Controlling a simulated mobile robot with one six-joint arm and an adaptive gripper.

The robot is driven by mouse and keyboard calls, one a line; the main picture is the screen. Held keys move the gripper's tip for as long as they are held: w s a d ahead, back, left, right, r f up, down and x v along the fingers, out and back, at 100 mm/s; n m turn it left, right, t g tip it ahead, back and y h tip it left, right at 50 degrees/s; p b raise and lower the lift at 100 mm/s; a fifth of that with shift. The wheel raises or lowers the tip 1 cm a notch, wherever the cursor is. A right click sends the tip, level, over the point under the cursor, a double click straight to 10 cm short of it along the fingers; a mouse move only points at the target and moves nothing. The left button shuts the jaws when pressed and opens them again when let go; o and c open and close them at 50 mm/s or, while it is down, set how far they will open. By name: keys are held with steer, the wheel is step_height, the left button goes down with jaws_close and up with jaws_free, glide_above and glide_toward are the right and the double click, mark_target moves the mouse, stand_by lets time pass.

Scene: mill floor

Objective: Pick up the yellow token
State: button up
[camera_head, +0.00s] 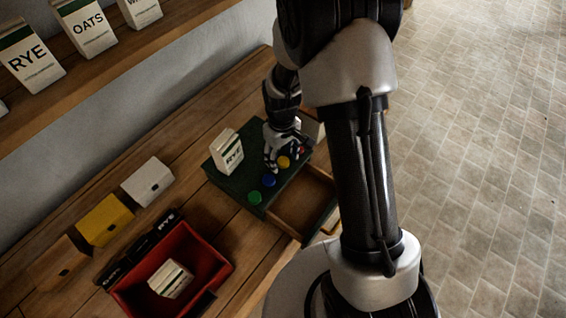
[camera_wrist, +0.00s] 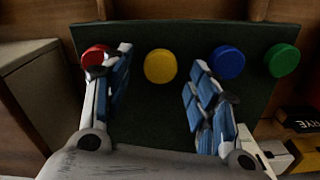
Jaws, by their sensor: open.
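The yellow token (camera_wrist: 160,66) is a round disc on a dark green board (camera_wrist: 190,32). In the wrist view it lies beyond and between my two fingers, with a red token (camera_wrist: 96,56) to its left and a blue token (camera_wrist: 228,62) to its right. A green token (camera_wrist: 282,60) is farther right. My gripper (camera_wrist: 161,85) is open and empty, its left finger partly covering the red token. In the head view my gripper (camera_head: 280,158) is over the board, close to the yellow token (camera_head: 284,162). I cannot tell its exact height.
A white RYE box (camera_head: 228,152) stands on the board. An open wooden drawer (camera_head: 303,205) lies beside the board. A red bin (camera_head: 205,262) holds a white packet (camera_head: 170,278). White (camera_head: 148,182) and yellow (camera_head: 104,220) boxes stand along the bench. A shelf above holds several labelled boxes.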

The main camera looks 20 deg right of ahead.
steer(key=shift+f, duration=0.35)
steer(key=shift+c, duration=0.3)
steer(key=c, duration=0.8)
steer(key=shift+r, duration=0.1)
